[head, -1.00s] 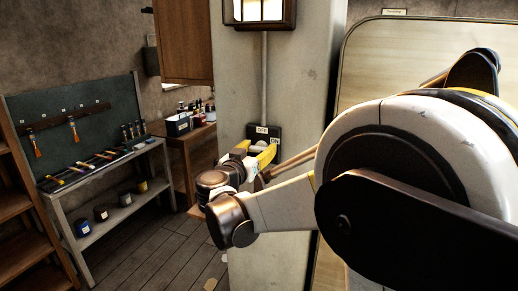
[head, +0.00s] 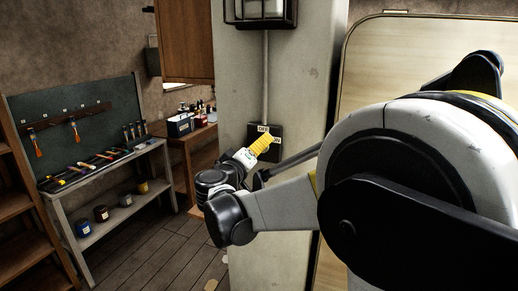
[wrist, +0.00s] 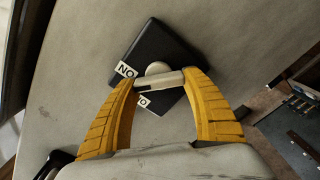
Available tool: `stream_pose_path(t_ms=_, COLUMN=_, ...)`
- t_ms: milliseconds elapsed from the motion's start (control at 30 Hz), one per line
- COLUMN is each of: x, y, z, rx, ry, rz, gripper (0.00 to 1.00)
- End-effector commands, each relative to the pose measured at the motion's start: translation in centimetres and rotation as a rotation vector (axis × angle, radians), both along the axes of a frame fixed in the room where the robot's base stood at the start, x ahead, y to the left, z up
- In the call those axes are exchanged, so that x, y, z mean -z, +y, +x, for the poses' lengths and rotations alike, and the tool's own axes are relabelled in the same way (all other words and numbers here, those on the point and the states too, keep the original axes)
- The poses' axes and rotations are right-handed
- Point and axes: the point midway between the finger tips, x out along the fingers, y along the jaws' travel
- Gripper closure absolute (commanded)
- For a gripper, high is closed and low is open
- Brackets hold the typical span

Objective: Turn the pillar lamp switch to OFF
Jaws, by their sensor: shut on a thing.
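The pillar lamp switch is a black plate (head: 253,131) on the pale pillar (head: 300,70), with OFF and ON labels. In the wrist view the plate (wrist: 166,45) shows a round pale knob (wrist: 157,69) with a light bar (wrist: 168,79) across it. My gripper (wrist: 160,81) has its two yellow fingers shut on this bar, one at each end. One label (wrist: 124,70) reads NO, an upside-down ON; the other is partly hidden. In the head view my gripper (head: 265,145) covers part of the plate. The pillar lamp (head: 262,10) is dark.
A conduit (head: 265,75) runs down the pillar from lamp to switch. A pale panel (head: 400,60) stands on the right, behind my arm. A tool bench (head: 100,165) and a wooden cabinet (head: 192,150) stand to the left. The floor (head: 150,245) between is mostly clear.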

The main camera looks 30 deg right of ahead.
Motion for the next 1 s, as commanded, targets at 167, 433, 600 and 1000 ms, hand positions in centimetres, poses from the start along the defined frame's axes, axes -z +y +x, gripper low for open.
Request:
stream_pose_path(t_ms=167, x=0.15, y=0.06, z=0.04, rx=0.0, ry=0.13, rz=-0.101, gripper=0.74)
stream_pose_path(t_ms=433, x=0.3, y=0.09, z=0.09, rx=0.0, ry=0.323, rz=-0.252, gripper=0.74)
stream_pose_path(t_ms=600, x=0.38, y=0.1, z=0.1, rx=0.0, ry=0.422, rz=-0.329, gripper=0.74)
stream_pose_path(t_ms=1000, x=0.47, y=0.1, z=0.1, rx=-0.001, ry=0.552, rz=-0.43, gripper=0.74)
